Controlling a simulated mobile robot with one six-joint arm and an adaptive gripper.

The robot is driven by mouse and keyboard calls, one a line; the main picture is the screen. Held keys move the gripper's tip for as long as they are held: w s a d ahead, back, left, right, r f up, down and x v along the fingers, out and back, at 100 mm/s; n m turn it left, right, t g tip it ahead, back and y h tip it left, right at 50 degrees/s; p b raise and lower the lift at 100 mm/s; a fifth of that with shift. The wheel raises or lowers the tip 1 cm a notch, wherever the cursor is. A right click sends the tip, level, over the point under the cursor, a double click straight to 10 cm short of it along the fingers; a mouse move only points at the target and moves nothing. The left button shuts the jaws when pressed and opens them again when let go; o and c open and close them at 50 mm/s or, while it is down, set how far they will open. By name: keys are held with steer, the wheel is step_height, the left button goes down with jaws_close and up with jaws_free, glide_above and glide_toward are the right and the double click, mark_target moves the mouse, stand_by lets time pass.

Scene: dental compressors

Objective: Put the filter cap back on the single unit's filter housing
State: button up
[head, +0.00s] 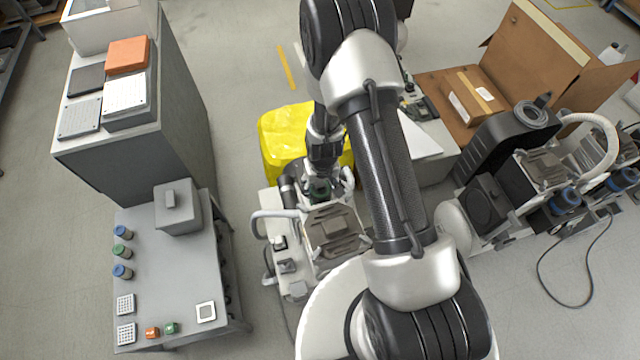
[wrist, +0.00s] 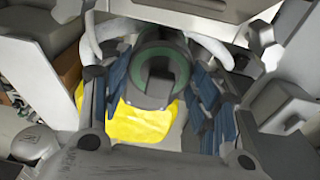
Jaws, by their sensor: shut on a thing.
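The single unit (head: 335,232) stands in the middle of the head view, partly covered by my arm. My gripper (head: 322,178) is at its far end, pointing down. In the wrist view my gripper (wrist: 160,82) has its blue-padded fingers on both sides of a round dark grey piece with a green ring, which I take as the filter cap (wrist: 152,96). The fingers are shut on it. In the head view only a little dark green (head: 319,190) shows below the fingers. The filter housing is hidden by the cap and gripper; I cannot tell whether they touch.
A grey table (head: 180,255) with blue and green caps (head: 122,251) stands at the left. A larger compressor unit (head: 530,170) and a cardboard box (head: 530,55) are at the right. White hoses flank the gripper.

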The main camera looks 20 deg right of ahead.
stand_by(0.4)
steer(key=o, duration=1)
steer(key=o, duration=0.5)
steer(key=shift+r, duration=0.1)
steer(key=shift+r+p, duration=3.45)
steer(key=shift+c, duration=0.7)
